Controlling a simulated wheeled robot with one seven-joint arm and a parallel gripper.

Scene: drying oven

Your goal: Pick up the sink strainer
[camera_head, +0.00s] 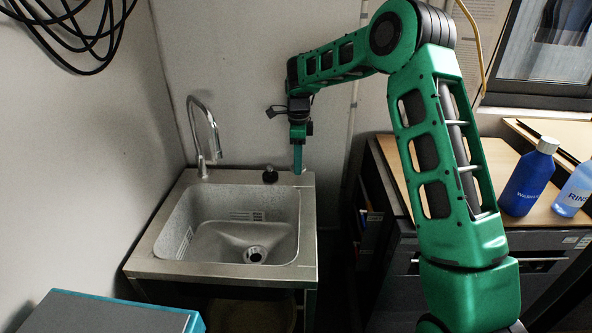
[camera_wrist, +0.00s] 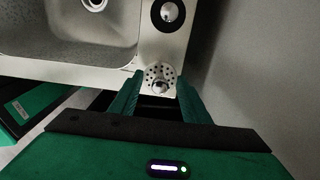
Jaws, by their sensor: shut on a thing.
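The sink strainer (camera_wrist: 161,77) is a small round metal disc with holes and a knob. In the wrist view it sits between my two green fingertips, at the corner of the steel sink's rim. My gripper (camera_wrist: 160,88) is shut on it. In the head view my gripper (camera_head: 298,168) points down at the sink's back right corner, and the strainer is too small and covered to make out. I cannot tell whether the strainer still touches the rim.
The steel sink (camera_head: 141,254) has an open drain (camera_head: 255,254) in its basin. A tall faucet (camera_head: 207,140) stands at its back left. A blue bottle (camera_head: 528,180) stands on the wooden counter at right.

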